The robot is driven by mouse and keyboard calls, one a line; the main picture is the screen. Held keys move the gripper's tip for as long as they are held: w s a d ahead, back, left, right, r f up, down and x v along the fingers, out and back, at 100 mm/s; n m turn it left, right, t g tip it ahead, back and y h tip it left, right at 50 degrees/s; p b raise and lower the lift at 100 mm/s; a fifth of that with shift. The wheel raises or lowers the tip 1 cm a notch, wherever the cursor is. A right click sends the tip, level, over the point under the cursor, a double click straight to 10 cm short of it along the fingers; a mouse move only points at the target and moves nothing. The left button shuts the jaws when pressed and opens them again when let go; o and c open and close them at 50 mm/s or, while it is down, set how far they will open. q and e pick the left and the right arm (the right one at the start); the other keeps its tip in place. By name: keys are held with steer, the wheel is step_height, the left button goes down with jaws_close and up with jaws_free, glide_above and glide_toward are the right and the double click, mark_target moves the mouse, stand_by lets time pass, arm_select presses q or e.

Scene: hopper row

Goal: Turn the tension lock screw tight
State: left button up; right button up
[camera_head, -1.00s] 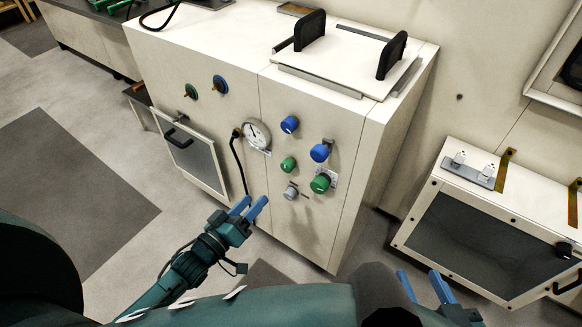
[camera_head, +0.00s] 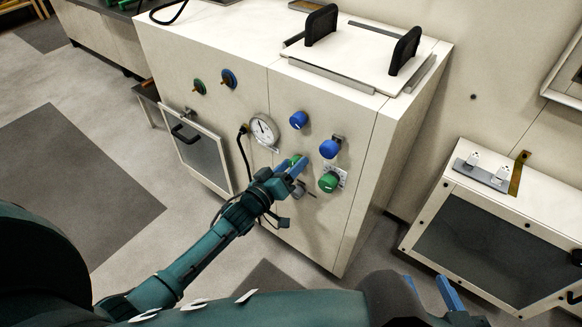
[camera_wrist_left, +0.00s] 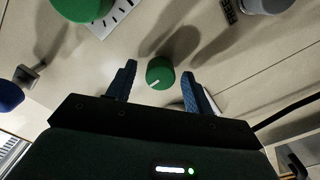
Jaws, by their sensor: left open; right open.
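Several round knobs sit on the white cabinet front, and I cannot tell from any label which is the tension lock screw. A small green knob (camera_head: 294,160) is partly hidden by my left gripper (camera_head: 292,168). In the left wrist view this green knob (camera_wrist_left: 160,73), with a white pointer line, sits between the two blue fingertips. The left gripper is open, a gap showing on each side of the knob. A grey knob (camera_head: 299,191) is just below, partly covered by the gripper. My right gripper (camera_head: 430,286) is open and empty at the bottom, away from the cabinet.
A dial gauge (camera_head: 263,130) with a black hose is to the left. A low white box (camera_head: 450,185) stands to the right, with floor between.

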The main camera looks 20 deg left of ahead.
arm_select(q)
steer(key=c, duration=1)
